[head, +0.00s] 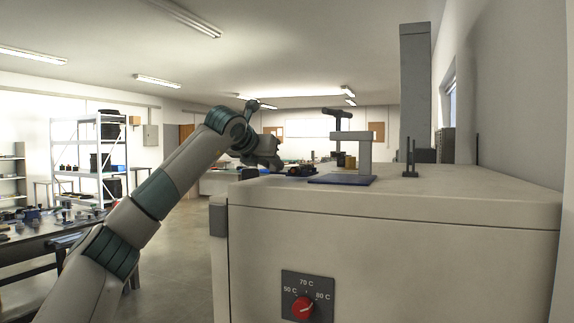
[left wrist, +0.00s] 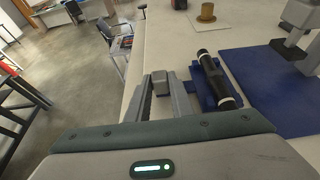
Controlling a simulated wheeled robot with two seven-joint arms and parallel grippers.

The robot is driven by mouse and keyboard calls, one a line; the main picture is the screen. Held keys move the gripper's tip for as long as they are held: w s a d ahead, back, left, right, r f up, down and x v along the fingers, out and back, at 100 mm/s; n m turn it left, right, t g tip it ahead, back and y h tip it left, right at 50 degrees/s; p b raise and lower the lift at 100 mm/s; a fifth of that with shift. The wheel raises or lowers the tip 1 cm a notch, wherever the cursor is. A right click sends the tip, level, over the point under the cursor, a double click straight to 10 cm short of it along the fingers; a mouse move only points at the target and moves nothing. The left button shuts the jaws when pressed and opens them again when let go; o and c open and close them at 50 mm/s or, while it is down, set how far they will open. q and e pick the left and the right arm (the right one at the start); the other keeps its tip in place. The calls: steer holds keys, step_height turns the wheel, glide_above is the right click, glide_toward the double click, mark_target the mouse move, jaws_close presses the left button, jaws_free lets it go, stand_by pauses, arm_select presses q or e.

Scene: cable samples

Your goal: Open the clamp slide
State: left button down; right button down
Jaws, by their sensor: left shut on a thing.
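The clamp (left wrist: 205,82) is a blue fixture on the cream cabinet top, with a black cylinder with pale bands (left wrist: 218,80) lying along it. In the head view it is a small dark shape (head: 300,171) near the cabinet's left edge. My left gripper (left wrist: 161,88) reaches in from the left, and in the head view it (head: 277,163) is beside the clamp. My right gripper is not in view.
A blue mat (left wrist: 275,88) with a grey stand (head: 365,155) lies right of the clamp.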

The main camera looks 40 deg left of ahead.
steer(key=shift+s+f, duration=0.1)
arm_select(q)
steer(key=c, duration=1.6)
jaws_free()
steer(key=shift+o, duration=0.2)
steer(key=shift+d, duration=0.1)
steer(key=shift+s, duration=0.1)
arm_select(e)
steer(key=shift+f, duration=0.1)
